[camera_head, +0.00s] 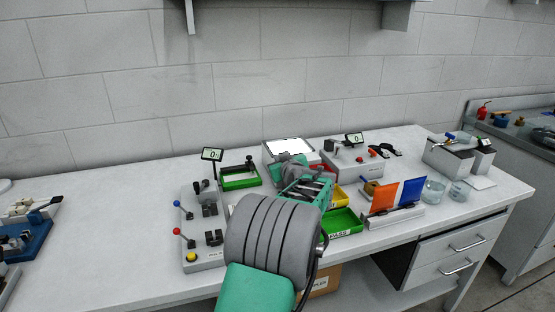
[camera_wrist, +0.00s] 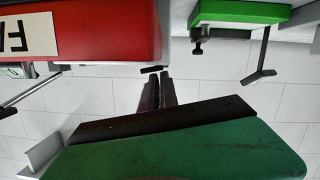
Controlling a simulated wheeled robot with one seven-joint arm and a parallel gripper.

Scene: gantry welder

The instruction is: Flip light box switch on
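The light box (camera_head: 291,146) is a pale box with a bright white lit-looking top, at the back of the bench in the head view. My gripper (camera_head: 292,166) reaches over the bench just in front of it, and my own arm hides part of the box's front. In the wrist view my gripper's (camera_wrist: 157,76) two dark fingers lie close together with nothing visible between them. A small dark piece shows at the fingertips; I cannot tell whether it is the switch. The switch is not clearly visible in the head view.
A red tray (camera_wrist: 90,35) lettered "FA" is close to the fingers in the wrist view. A green tray (camera_head: 240,179) stands left of the light box, another green bin (camera_head: 342,222) right of my arm. A grey box with a display (camera_head: 355,160) is to the right.

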